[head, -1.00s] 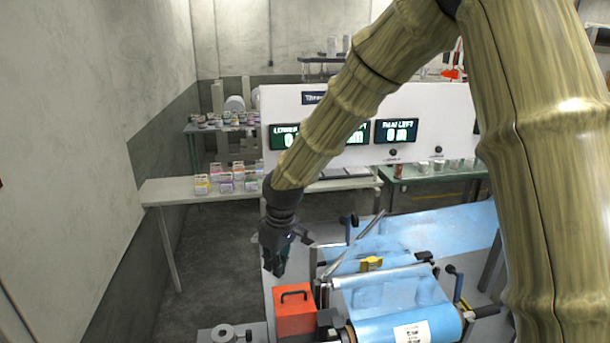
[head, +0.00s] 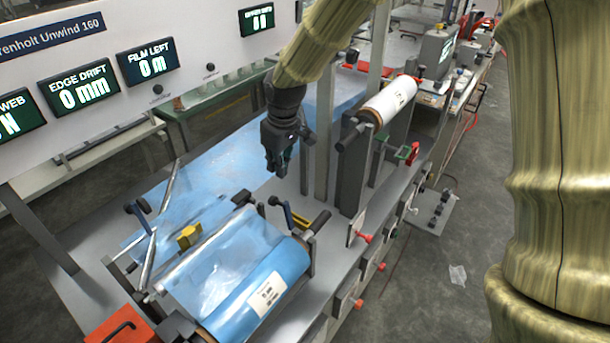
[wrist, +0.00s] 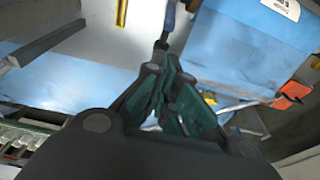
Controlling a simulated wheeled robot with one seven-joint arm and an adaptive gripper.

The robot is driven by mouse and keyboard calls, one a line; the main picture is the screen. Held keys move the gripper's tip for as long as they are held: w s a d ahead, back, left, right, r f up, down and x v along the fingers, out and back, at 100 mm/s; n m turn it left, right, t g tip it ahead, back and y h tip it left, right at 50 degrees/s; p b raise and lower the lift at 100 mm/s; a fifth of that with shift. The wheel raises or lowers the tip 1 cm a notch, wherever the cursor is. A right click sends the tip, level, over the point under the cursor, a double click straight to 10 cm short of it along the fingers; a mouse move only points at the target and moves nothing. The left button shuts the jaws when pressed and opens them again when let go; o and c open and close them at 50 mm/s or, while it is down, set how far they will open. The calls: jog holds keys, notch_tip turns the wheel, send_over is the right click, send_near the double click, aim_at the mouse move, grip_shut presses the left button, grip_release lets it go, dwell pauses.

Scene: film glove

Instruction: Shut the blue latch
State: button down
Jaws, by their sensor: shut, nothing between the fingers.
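Another blue arm (head: 151,240) with a black knob stands at the frame's left side. My gripper (head: 278,166) is shut and empty, pointing down above and behind the right-hand lever in the head view. In the wrist view its fingertips (wrist: 160,48) are together, and a blue bar (wrist: 170,17) shows just beyond them. I cannot tell whether they touch. The lever's lower end is partly hidden.
The blue film roll (head: 262,290) lies in front, with a yellow block (head: 189,236) on the film behind it. A yellow bar (head: 312,222) is right of the lever. A post (head: 357,170) and white roll (head: 390,100) stand to the right. An orange box (head: 120,325) is front left.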

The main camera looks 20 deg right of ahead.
aim_at(276, 199)
jog(key=shift+w+a+f+p, duration=0.15)
jog(key=shift+f+p, duration=0.4)
jog(key=shift+f, duration=1.05)
jog(key=shift+w+f+p, duration=0.2)
jog(key=shift+f+p, duration=0.35)
jog(key=shift+f, duration=1)
jog(key=shift+w+a+f+p, duration=0.15)
jog(key=shift+f+p, duration=0.4)
jog(key=shift+f, duration=1.05)
